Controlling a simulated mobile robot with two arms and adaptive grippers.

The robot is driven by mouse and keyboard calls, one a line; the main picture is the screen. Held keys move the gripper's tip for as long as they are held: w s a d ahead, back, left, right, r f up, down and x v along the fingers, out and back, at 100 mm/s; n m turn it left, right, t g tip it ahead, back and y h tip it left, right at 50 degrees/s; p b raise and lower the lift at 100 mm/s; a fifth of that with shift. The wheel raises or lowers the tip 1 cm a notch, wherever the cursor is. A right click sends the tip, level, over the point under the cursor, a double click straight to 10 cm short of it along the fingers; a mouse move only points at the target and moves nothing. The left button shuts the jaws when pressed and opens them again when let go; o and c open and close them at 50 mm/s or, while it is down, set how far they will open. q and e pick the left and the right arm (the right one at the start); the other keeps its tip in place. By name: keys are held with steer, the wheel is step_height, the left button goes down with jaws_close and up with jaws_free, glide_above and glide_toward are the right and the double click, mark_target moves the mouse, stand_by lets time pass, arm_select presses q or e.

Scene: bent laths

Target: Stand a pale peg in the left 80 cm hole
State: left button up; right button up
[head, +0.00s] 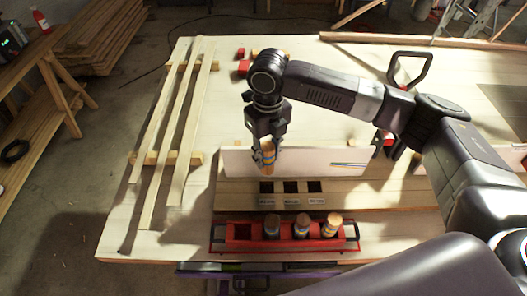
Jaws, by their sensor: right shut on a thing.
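My right gripper (267,150) points down and is shut on a tan wooden peg (267,159), held upright. The middle hole (291,187) and right hole (315,186) look empty. Small labels lie in front of the holes, too small to read. A red tray (217,236) in front holds two dark-topped pegs (272,226) (301,226) and a pale-topped peg (332,225). My left gripper is not in view.
A pale upright board (235,162) stands behind the holes. Long laths (168,130) lie across wooden blocks on the table's left. Red clamps (244,67) sit farther back. The table (130,215) is bare left of the tray.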

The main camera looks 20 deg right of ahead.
mark_target(267, 173)
steer(key=shift+f+b, duration=0.6)
steer(key=shift+f, duration=0.1)
step_height(267, 173, down, 5)
steer(key=b, duration=0.6)
steer(key=shift+f, duration=0.9)
steer(key=shift+f, duration=1.5)
steer(key=o, duration=1.3)
steer(key=shift+c, duration=0.2)
